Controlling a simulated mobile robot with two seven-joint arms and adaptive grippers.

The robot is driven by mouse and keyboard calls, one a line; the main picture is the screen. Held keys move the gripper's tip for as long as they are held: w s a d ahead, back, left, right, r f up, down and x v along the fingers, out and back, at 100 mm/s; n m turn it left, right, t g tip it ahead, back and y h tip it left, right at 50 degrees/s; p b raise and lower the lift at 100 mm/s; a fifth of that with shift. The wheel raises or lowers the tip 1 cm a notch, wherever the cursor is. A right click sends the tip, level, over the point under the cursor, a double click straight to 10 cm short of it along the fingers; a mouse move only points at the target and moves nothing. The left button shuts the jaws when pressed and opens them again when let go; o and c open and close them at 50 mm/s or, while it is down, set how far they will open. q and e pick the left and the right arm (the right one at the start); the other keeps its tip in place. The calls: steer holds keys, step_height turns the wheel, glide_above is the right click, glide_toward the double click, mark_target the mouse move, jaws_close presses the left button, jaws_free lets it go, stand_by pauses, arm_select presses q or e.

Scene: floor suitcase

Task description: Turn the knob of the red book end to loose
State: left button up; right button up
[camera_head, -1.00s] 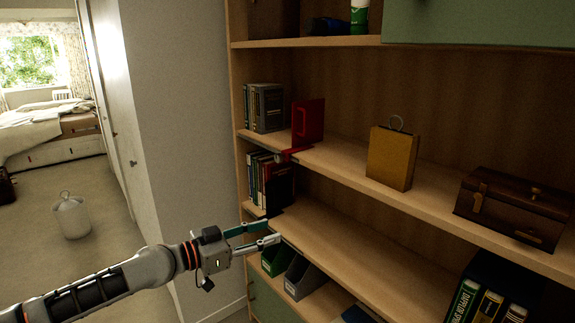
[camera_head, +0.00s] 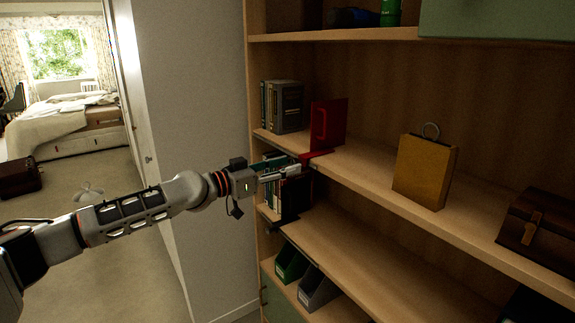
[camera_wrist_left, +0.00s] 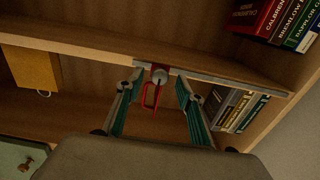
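The red book end (camera_head: 328,125) stands upright on the middle shelf, right of a few grey books. Its red clamp part (camera_head: 316,154) reaches over the shelf's front edge. In the left wrist view the red book end (camera_wrist_left: 152,96) shows as a red frame, with a small round knob (camera_wrist_left: 159,75) at the shelf edge. My left gripper (camera_head: 294,168) is just in front of and below that edge. In the left wrist view its two teal fingers stand apart, with the knob between their tips and no clear contact. The knob's setting is too small to read. My right gripper is out of view.
A black book end (camera_head: 290,203) and books stand on the shelf below, close to my left gripper. A yellow box with a ring (camera_head: 425,170) and a brown chest (camera_head: 540,225) stand farther right. The shelf between book end and yellow box is clear.

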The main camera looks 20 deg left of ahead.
arm_select(q)
steer(key=shift+w+d, duration=0.3)
steer(key=shift+w, duration=0.1)
jaws_close()
